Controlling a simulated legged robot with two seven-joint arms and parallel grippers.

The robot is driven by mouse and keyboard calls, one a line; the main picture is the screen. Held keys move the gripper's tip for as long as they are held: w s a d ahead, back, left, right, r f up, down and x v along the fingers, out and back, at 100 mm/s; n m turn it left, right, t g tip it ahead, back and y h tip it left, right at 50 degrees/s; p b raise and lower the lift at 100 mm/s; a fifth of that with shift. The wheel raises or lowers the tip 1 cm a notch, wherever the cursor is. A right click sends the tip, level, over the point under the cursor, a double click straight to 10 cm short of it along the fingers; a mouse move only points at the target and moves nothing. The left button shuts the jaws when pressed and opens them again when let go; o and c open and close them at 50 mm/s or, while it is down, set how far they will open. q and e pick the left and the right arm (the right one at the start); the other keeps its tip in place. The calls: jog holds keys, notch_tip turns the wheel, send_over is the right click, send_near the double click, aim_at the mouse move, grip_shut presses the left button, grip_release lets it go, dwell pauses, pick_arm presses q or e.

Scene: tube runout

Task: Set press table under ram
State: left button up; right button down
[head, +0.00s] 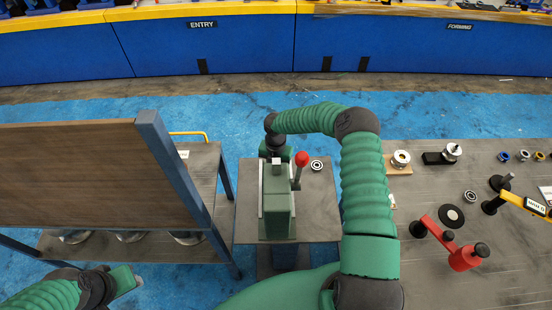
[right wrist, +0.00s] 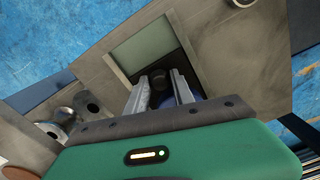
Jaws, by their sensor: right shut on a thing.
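The press (head: 278,208) is a green upright body on a small grey stand (head: 322,205), with a red-knobbed lever (head: 302,159) at its right. The ram and press table cannot be made out clearly in the head view. My right gripper (head: 276,158) is at the far side of the press, its fingers mostly hidden there. In the right wrist view its two fingers (right wrist: 160,90) are shut on a dark round knob (right wrist: 157,97) below a framed pale green panel (right wrist: 146,48). My left gripper (head: 126,280) is low at the left, away from the press; its jaws are unclear.
A bearing ring (head: 317,165) lies on the stand right of the lever. A wooden-panelled rack (head: 75,170) stands at the left. A grey bench (head: 425,270) at the right carries a red fixture (head: 465,258), a yellow-handled tool (head: 520,203) and several small parts.

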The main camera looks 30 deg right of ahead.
jog(key=shift+s+a+r, duration=0.25)
jog(key=shift+s+a, duration=0.15)
jog(key=shift+s, duration=0.15)
jog(key=shift+s+a, duration=0.1)
jog(key=shift+a, duration=0.1)
jog(key=shift+w+d+f, duration=0.25)
jog(key=shift+d, duration=0.1)
jog(key=c, duration=1.3)
grip_release()
jog(key=shift+d, duration=0.15)
jog(key=shift+o, duration=1.1)
jog(key=shift+a+r, duration=0.2)
jog(key=shift+a, duration=0.2)
pick_arm(q)
jog(key=shift+s+a+f+b, duration=0.25)
jog(key=shift+a+f+b, duration=0.15)
jog(key=shift+f+b, duration=0.25)
pick_arm(e)
notch_tip(320, 180, up, 17)
jog(key=shift+f, duration=0.2)
pick_arm(q)
jog(key=shift+d, duration=0.1)
pick_arm(e)
jog(key=shift+d+f, duration=0.1)
